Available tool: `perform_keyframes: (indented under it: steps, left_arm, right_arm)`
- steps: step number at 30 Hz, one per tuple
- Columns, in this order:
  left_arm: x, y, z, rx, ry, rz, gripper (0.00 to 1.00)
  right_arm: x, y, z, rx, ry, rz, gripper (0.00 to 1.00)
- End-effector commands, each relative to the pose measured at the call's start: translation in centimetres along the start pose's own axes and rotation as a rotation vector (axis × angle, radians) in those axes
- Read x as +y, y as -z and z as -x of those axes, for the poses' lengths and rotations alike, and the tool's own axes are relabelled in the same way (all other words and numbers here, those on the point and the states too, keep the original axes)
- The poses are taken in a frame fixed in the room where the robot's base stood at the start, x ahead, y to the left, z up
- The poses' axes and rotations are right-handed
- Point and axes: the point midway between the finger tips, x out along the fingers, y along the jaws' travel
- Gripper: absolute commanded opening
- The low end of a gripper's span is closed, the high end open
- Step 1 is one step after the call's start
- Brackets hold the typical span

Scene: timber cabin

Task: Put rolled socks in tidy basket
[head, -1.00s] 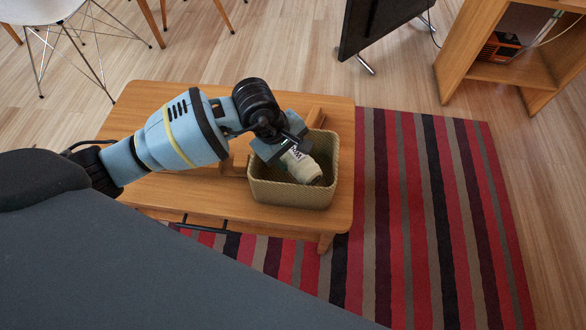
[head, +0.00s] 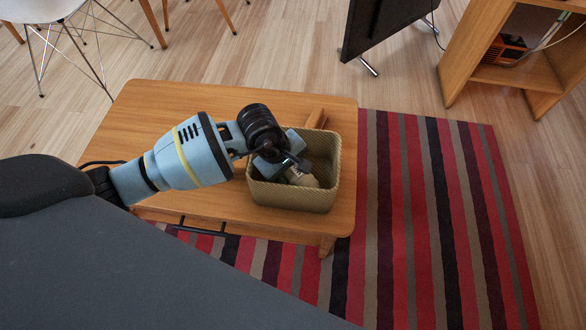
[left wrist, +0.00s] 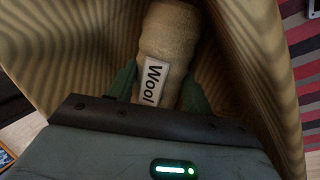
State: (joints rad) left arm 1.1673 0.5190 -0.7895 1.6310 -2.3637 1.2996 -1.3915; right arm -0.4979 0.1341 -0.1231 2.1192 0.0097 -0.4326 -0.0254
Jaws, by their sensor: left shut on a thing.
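The rolled socks (head: 302,178) are a cream roll with a white label band. In the left wrist view the rolled socks (left wrist: 170,45) show the word "Wool" on the band. The tidy basket (head: 291,196) is a tan woven box on the low wooden table. My left gripper (head: 292,168) is shut on the socks and reaches down inside the basket. In the left wrist view my left gripper (left wrist: 160,88) has a finger on each side of the roll, with the basket walls (left wrist: 75,45) around it. I cannot tell whether the socks touch the basket floor. My right gripper is not in view.
The wooden table (head: 170,105) is mostly bare to the left of the basket. A wooden piece (head: 316,118) lies behind the basket. A striped rug (head: 430,210) lies to the right, with a shelf (head: 515,75) beyond. A white chair (head: 40,12) stands at upper left.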

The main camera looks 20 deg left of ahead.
Motion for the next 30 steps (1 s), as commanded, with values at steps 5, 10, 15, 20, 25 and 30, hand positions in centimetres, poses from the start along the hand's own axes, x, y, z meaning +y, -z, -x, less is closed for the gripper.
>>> perform_keyframes:
  steps: [5,10,15,20,25,30]
  left_arm:
    - [-0.1,0.1,-0.3,0.000,0.000,0.000,0.26]
    - [-0.1,0.1,-0.3,0.000,0.000,0.000,0.67]
    - [-0.1,0.1,-0.3,0.000,0.001,0.000,0.72]
    - [-0.1,0.0,-0.2,0.000,0.000,0.000,0.72]
    - [0.1,0.1,1.3,0.004,-0.001,0.000,0.72]
    - [0.1,0.1,4.6,0.005,-0.002,-0.002,0.72]
  right_arm:
    - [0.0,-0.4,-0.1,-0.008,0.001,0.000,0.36]
    - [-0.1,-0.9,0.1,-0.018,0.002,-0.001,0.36]
    - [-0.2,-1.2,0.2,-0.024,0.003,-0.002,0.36]
    - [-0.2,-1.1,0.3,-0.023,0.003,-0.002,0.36]
    - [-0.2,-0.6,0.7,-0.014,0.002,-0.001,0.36]
    - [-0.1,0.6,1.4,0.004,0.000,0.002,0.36]
